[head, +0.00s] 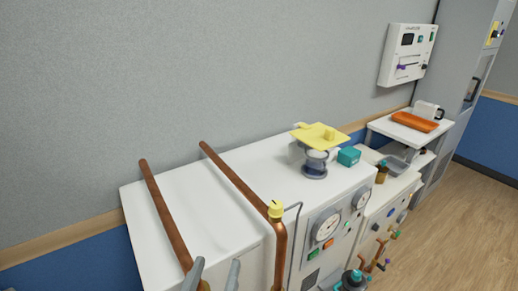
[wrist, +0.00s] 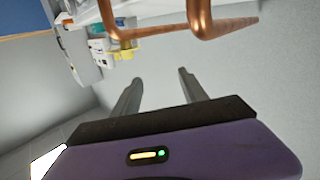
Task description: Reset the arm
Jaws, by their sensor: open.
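My gripper (head: 213,272) shows at the bottom edge of the head view as two grey fingers, spread apart with nothing between them. In the wrist view the gripper (wrist: 157,84) is open and empty, with its purple body across the bottom of the picture. Beyond the fingertips there is plain grey wall. In the head view the fingers are close to the lower parts of two copper pipes; I cannot tell the exact gap. Most of the arm is out of view.
A left copper pipe (head: 163,215) and a right copper pipe (head: 240,185) stand by the white cabinet (head: 265,165). A yellow-topped device (head: 318,140) and a teal box (head: 349,156) sit on it. A shelf with an orange tray (head: 414,122) is farther right. Wooden floor (head: 460,215) lies clear at right.

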